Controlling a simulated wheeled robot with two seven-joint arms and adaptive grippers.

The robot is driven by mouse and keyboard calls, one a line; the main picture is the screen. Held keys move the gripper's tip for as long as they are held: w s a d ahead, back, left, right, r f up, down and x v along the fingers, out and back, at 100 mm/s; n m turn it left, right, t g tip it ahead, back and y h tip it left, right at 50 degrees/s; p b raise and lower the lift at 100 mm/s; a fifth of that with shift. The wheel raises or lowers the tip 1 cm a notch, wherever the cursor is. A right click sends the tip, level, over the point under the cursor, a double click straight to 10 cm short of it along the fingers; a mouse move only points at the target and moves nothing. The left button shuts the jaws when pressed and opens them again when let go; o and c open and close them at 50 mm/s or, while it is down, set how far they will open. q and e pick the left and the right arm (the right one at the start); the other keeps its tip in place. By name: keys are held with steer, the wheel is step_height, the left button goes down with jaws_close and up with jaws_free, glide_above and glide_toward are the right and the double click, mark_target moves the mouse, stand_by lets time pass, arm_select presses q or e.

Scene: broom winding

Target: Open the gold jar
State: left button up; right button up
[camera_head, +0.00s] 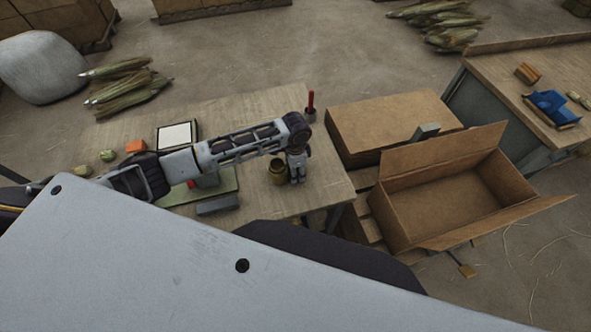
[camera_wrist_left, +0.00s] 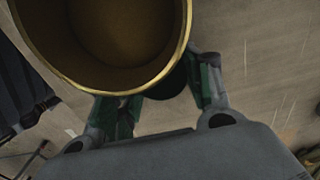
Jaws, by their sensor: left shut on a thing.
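The gold jar (camera_head: 277,174) stands upright on the table, near its right end. In the left wrist view the jar (camera_wrist_left: 184,35) shows a gold rim around an open, hollow inside, with no lid on it. My left gripper (camera_head: 297,178) points down just right of the jar, low over the table. In the left wrist view its green-padded fingers (camera_wrist_left: 165,90) are shut on a dark round thing (camera_wrist_left: 168,84), which looks like the jar's lid. The jar's rim partly hides it. My right gripper is not in view.
The table (camera_head: 262,105) also bears a red-handled tool in a holder (camera_head: 310,106), a white-topped box (camera_head: 177,135) and an orange block (camera_head: 136,146). An open cardboard box (camera_head: 440,205) and a closed one (camera_head: 385,125) stand to the right.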

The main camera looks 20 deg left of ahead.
arm_select(q)
steer(key=shift+f, duration=0.1)
steer(key=o, duration=1.1)
step_height(320, 180, up, 12)
steer(key=shift+r+b, duration=0.15)
steer(key=shift+b, duration=0.35)
steer(key=shift+s, duration=0.1)
stand_by(0.4)
